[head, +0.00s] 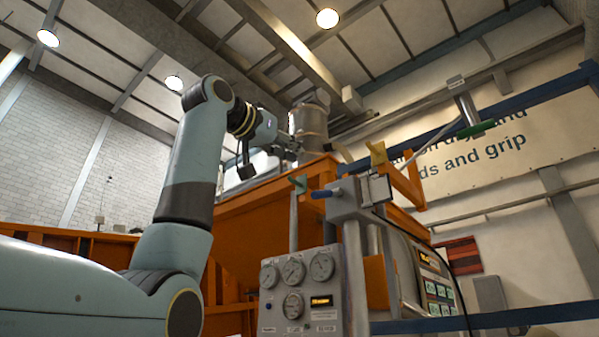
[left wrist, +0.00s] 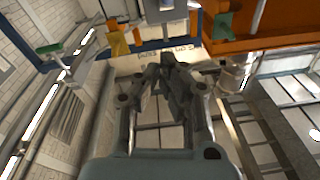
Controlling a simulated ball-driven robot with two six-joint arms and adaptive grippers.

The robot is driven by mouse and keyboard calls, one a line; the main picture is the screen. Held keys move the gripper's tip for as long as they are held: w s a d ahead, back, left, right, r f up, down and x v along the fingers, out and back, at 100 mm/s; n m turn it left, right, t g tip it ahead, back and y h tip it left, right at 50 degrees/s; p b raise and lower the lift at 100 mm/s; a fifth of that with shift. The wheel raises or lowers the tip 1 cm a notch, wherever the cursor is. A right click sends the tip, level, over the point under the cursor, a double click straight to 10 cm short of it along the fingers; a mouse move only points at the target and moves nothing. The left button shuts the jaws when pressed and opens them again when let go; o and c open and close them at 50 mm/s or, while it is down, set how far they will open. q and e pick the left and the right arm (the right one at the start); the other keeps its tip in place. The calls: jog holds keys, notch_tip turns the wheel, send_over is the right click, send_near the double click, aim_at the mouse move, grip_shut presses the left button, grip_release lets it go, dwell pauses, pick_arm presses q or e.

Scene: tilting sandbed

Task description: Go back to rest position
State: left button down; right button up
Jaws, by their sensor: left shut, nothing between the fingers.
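My left arm reaches up from the lower left in the head view. Its gripper (head: 291,146) is raised above the rim of the orange sandbed (head: 262,196), in front of a grey metal cylinder (head: 309,122). In the left wrist view the gripper (left wrist: 170,68) has its fingers together with nothing between them. It appears apart from the levers and the sandbed. My right gripper is in neither view.
A gauge panel (head: 301,293) stands at the front of the sandbed. Levers with a green handle (head: 298,184), a blue handle (head: 322,194) and a yellow handle (head: 377,152) rise above it. A blue rail (head: 520,318) crosses at lower right.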

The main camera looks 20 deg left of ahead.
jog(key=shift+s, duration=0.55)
